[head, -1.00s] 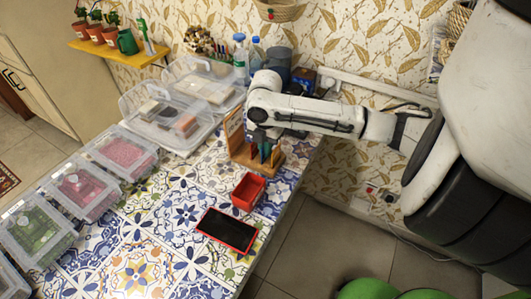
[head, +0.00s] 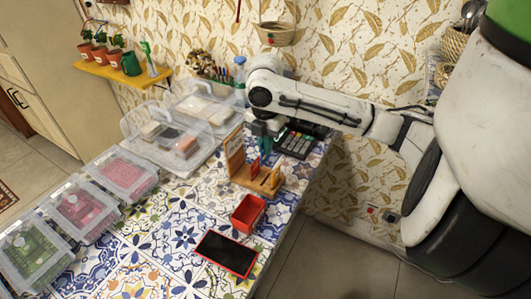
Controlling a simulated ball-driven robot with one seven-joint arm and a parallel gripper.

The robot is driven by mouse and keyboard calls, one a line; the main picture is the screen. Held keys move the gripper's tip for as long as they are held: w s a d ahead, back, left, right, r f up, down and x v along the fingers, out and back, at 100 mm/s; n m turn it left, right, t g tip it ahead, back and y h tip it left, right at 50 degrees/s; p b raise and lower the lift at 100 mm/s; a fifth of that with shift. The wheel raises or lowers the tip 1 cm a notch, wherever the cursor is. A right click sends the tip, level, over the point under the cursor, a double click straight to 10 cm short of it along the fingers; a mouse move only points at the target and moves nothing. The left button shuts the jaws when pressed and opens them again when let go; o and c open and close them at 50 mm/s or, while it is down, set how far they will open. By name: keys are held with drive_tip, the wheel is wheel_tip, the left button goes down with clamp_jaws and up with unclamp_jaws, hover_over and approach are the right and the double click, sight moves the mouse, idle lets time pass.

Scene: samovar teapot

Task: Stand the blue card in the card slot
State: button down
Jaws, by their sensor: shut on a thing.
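My gripper (head: 264,143) hangs over the back of the table, at the end of the white arm. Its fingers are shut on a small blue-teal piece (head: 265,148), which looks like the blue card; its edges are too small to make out. A wooden stand (head: 240,178) with an upright board at its left is just below and in front of the gripper. A red card (head: 254,166) stands upright in it, and light wooden parts show at its right. The stand's free slot cannot be made out. I cannot tell whether the held piece touches the stand.
A red box (head: 248,212) and a red-edged black phone (head: 226,254) lie in front of the stand. A black keypad device (head: 297,143) is behind it, to the right. Clear plastic boxes (head: 124,172) line the left side. Patterned tabletop (head: 178,232) is free between.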

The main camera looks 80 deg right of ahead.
drive_tip(key=shift+r+p, duration=1.85)
drive_tip(key=shift+r, duration=0.65)
